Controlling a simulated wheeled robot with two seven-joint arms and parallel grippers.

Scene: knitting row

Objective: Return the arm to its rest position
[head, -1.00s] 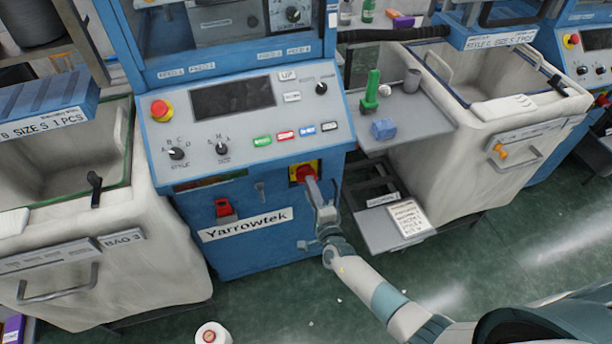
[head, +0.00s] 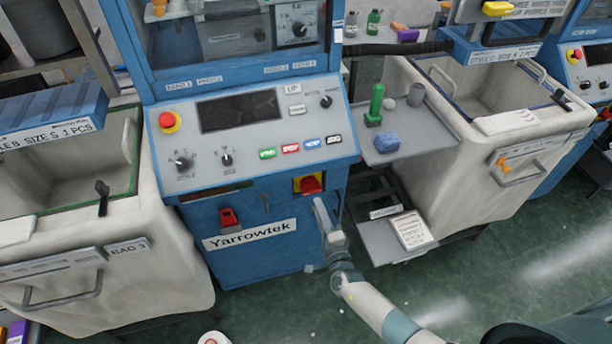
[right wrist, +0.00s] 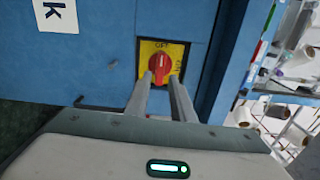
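My right gripper (head: 320,212) is in front of the blue Yarrowtek machine (head: 275,262), just below the red rotary switch (head: 310,184) on its yellow plate. In the right wrist view the fingers (right wrist: 160,80) are apart with nothing between them, pointing toward the red knob (right wrist: 159,66). The knob's grip looks upright there, in line with the OFF label above it. The fingers appear clear of the knob. My right arm reaches in from the lower right. My left gripper is not in view.
A grey side shelf (head: 415,140) with a green spool holder (head: 375,105) and a blue block (head: 387,144) stands right of the machine. A lower tray (head: 385,248) holds a printed card. Large canvas bins (head: 110,275) flank the machine.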

